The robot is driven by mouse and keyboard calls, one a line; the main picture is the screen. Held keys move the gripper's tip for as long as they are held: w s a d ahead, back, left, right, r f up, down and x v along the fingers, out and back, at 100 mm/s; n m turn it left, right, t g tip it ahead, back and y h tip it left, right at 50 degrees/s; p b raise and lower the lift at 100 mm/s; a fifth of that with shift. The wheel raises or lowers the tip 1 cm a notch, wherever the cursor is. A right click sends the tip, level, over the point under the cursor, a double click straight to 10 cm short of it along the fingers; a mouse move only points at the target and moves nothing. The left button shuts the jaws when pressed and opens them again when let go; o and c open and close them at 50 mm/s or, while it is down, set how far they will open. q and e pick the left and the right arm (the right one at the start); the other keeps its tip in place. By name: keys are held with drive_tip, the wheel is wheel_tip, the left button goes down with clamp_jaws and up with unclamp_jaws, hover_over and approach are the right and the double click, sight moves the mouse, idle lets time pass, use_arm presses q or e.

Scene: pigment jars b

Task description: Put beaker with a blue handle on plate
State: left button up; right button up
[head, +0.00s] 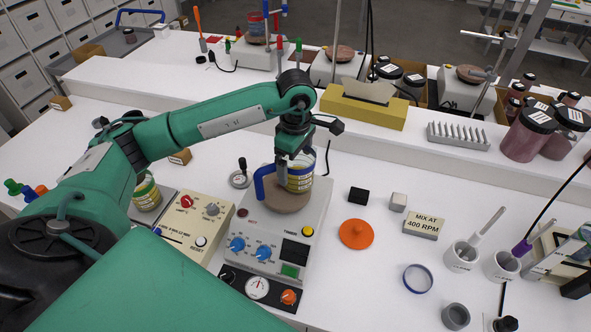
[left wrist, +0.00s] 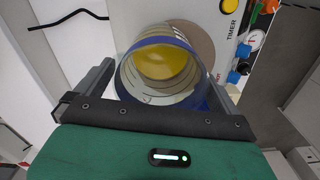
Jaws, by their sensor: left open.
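The beaker (head: 300,177) has a blue handle (head: 262,183) on its left side and yellow contents. It looks upright over the round brown plate (head: 288,202) of a stirrer with dials; I cannot tell whether its base rests fully on it. My left gripper (head: 293,158) is at the beaker from above and hides part of it. In the left wrist view the fingers of the left gripper (left wrist: 160,80) are apart, one on each side of the beaker (left wrist: 160,62), and the plate (left wrist: 200,42) shows behind it. My right gripper is not in view.
Another glass vessel with yellow contents (head: 146,194) stands at the left, partly behind my arm. A control box (head: 180,228) adjoins the stirrer. An orange disc (head: 356,233), a black block (head: 358,195) and a sign (head: 422,226) lie to the right. A raised white shelf runs behind.

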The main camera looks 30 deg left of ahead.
use_arm(q)
wheel_tip(320, 180, up, 9)
drive_tip(key=b, duration=0.3)
idle(0.5)
